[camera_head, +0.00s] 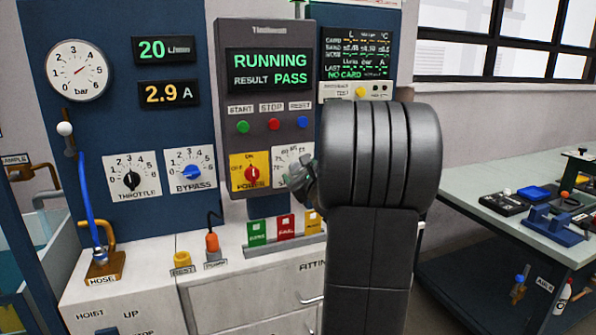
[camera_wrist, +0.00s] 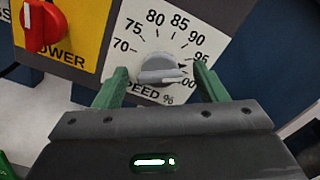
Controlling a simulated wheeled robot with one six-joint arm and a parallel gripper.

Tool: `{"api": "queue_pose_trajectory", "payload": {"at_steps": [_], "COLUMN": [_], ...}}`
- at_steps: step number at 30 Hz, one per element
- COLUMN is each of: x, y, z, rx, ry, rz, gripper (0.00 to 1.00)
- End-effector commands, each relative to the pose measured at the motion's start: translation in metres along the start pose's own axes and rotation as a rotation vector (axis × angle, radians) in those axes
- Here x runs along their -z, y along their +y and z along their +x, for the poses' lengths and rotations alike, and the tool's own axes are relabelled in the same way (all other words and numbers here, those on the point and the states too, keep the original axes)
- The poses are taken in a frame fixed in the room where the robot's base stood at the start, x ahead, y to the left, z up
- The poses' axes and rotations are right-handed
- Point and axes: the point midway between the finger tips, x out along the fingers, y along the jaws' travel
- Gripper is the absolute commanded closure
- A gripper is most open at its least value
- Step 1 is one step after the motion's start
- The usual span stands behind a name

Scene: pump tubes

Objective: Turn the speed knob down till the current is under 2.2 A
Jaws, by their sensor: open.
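The grey speed knob (camera_wrist: 160,68) sits on its white dial plate (camera_wrist: 140,30), marked 70 to 100. A small dark pointer at the knob's right side faces the 95-to-100 end. My gripper (camera_wrist: 163,80) is open, with one green finger on each side of the knob; I cannot tell if they touch it. In the head view the gripper (camera_head: 300,182) is at the dial (camera_head: 291,153), and my arm hides the dial's right part and the knob. The current display (camera_head: 168,94) reads 2.9 A.
The red power switch (camera_head: 251,174) on its yellow plate is just left of the dial. Start (camera_head: 242,127), stop (camera_head: 272,124) and reset (camera_head: 302,122) buttons are above. The screen (camera_head: 269,70) reads RUNNING, RESULT PASS.

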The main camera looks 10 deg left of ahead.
Motion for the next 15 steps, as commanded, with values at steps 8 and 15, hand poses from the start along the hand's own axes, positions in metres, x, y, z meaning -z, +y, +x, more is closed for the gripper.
{"api": "queue_pose_trajectory", "payload": {"at_steps": [8,15], "x": [0.000,-0.001], "y": [-0.001,-0.001], "z": [-0.061,-0.106], "rx": [0.004,0.004], "ry": [0.000,0.000], "rz": [-0.001,0.000], "gripper": [0.35,0.35]}}
